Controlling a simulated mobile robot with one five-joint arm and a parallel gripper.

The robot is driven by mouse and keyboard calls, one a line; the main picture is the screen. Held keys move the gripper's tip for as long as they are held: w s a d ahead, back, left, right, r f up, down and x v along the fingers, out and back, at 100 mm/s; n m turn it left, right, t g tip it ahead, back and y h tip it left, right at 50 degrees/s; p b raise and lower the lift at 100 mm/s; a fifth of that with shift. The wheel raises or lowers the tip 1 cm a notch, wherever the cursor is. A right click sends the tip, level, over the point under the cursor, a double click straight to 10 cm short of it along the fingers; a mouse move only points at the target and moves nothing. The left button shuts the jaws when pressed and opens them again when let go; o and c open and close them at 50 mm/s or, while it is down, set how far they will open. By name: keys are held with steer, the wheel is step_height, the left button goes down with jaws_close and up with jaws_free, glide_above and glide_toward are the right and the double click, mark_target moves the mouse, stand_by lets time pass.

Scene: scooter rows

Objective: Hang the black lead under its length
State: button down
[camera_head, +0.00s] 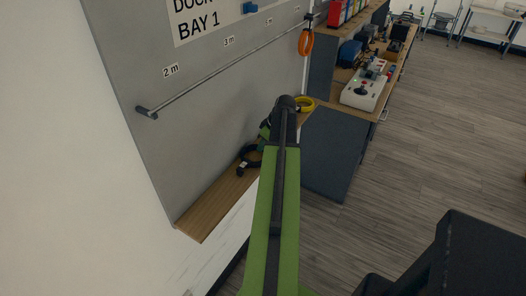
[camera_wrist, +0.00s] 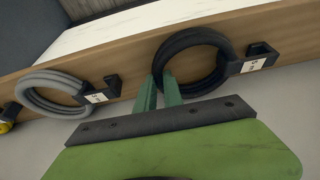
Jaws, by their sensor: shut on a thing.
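The black lead (camera_wrist: 192,38) is a coil with a black end block bearing a white tag (camera_wrist: 253,65); the tag's writing is too small to read. It lies on the wooden shelf and also shows in the head view (camera_head: 243,163) left of my arm. My gripper (camera_wrist: 160,82) is shut on the near left side of the coil, its green fingers at the ring. In the head view my arm mostly hides the gripper. A rail (camera_head: 225,68) runs along the grey board above, with length labels "2 m" (camera_head: 171,70) and "3 m" (camera_head: 229,41).
A grey coiled lead (camera_wrist: 35,78) lies beside the black one on the shelf (camera_head: 208,213), with a yellow lead (camera_head: 306,101) farther along. An orange lead (camera_head: 306,43) hangs at the rail's far end. A bench with a control box (camera_head: 362,92) stands beyond. The rail near "2 m" is bare.

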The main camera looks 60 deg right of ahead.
steer(key=shift+f, duration=0.25)
steer(key=c, duration=1.5)
jaws_free()
steer(key=p+v, duration=1.6)
steer(key=v, duration=0.1)
steer(key=shift+a+r, duration=0.2)
steer(key=shift+r, duration=0.05)
steer(key=shift+s, duration=0.1)
